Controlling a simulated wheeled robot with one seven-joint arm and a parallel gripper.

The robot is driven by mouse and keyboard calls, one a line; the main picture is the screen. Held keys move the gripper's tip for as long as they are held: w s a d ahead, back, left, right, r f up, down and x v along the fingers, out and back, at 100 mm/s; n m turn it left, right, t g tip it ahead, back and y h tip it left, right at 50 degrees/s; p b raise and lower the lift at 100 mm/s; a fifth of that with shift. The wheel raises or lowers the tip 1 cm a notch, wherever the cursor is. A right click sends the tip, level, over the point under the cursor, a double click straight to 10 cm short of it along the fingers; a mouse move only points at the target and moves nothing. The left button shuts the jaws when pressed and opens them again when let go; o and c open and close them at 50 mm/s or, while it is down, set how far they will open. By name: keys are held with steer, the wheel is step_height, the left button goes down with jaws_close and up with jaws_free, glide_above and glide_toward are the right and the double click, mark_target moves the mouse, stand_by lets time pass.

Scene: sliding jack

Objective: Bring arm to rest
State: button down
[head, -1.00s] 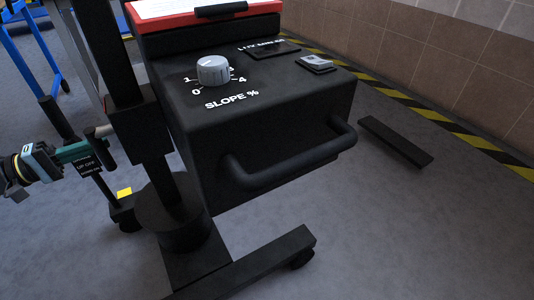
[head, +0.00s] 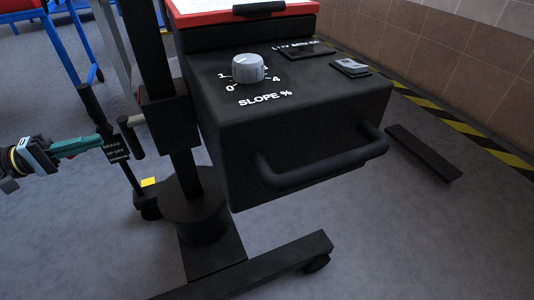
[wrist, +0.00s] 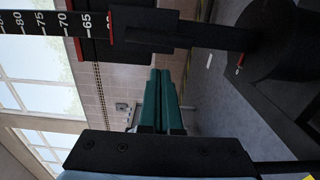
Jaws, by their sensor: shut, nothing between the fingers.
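My gripper (head: 98,139) is at the left edge of the head view, with teal fingers pointing right. In the wrist view its two teal fingers (wrist: 161,72) lie side by side, closed and empty. The fingertips are close to a black label reading BRAKE (head: 115,147) on the jack; I cannot tell whether they touch. The jack is a black stand with a control box (head: 300,125) that has a grey SLOPE % knob (head: 248,68) near 1 and a front handle (head: 325,165). A numbered scale (wrist: 50,22) shows in the wrist view, with nothing between the fingers.
The jack's column (head: 160,90) and foot (head: 255,268) stand right of my arm. A blue frame (head: 65,50) is behind at the left. A black bar (head: 424,152) lies on the floor near the striped wall line. Grey floor at lower left is clear.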

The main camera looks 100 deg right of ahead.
steer(key=shift+w+a, duration=0.15)
stand_by(0.5)
steer(key=w+a+f+n+t+y+p, duration=0.1)
steer(key=w+a+n+t, duration=0.1)
steer(key=w+a+t, duration=0.5)
steer(key=w+a+f+n+t+y, duration=0.15)
steer(key=w+a, duration=0.25)
steer(key=a, duration=0.7)
steer(key=w+a+f+n+t+y+p, duration=0.1)
steer(key=w+a+f+n+t, duration=0.1)
steer(key=w+a+t, duration=0.5)
steer(key=w+a+r+n+t+y+p, duration=0.1)
steer(key=a+r+n, duration=0.25)
steer(key=a, duration=0.65)
steer(key=a+r+n+t, duration=0.15)
steer(key=a+r, duration=0.25)
steer(key=a, duration=0.7)
steer(key=w+a+r+n+t+y+p, duration=0.1)
steer(key=a+r+n, duration=0.25)
steer(key=a, duration=0.65)
step_height(320, 180, up, 37)
steer(key=p, duration=3.6)
steer(key=shift+d+r+m+p, duration=0.2)
steer(key=shift+m+p, duration=0.1)
steer(key=shift+m, duration=0.1)
steer(key=shift+s, duration=0.1)
